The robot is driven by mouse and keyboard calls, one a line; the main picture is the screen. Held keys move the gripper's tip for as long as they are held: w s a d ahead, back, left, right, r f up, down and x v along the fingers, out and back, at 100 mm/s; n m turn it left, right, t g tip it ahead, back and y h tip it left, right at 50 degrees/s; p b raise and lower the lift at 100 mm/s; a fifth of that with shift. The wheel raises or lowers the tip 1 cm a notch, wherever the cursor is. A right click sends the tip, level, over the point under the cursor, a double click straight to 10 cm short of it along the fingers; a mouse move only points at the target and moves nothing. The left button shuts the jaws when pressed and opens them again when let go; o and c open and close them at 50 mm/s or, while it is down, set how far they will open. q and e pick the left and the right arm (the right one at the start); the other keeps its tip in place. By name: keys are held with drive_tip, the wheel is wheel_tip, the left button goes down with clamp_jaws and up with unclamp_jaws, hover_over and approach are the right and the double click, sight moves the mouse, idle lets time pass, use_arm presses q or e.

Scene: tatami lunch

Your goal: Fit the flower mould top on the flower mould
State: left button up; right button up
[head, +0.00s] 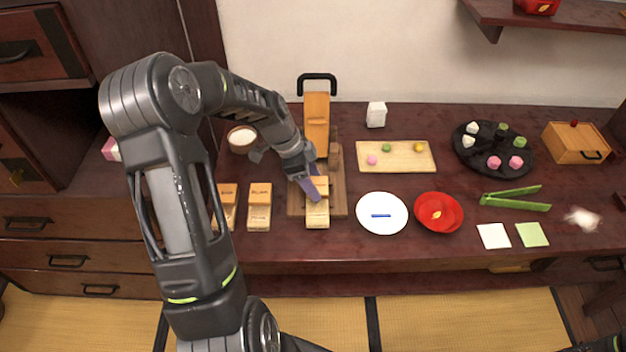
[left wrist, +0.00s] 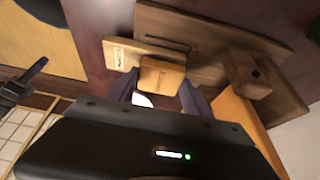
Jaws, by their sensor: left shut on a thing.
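My left gripper (head: 316,188) is shut on a small orange-brown wooden block, the flower mould top (head: 322,184). In the left wrist view the block (left wrist: 160,76) sits between the two fingers. A pale wooden mould (head: 317,218), seemingly the flower mould, lies at the front of the wooden press board (head: 338,195). In the left wrist view the mould (left wrist: 145,52) shows just beyond the block, with a small mark on it. The block overlaps the mould's back part in the head view; whether they touch I cannot tell. A dark part at the left wrist view's left edge may be my right gripper (left wrist: 22,84).
Two similar moulds with tops (head: 227,205) (head: 259,206) stand left of the board. The press lever (head: 316,115) rises behind. A white plate (head: 381,212) with a blue strip and a red bowl (head: 438,211) are close on the right. Green tongs (head: 515,199) lie farther right.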

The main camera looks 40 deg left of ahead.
use_arm(q)
drive_tip(key=shift+f, duration=0.3)
drive_tip(key=o, duration=1.4)
drive_tip(key=shift+r, duration=0.1)
drive_tip(key=b+v, duration=0.1)
drive_tip(key=v, duration=0.6)
drive_tip(key=shift+s+a+r, duration=0.15)
drive_tip(key=shift+r, duration=0.15)
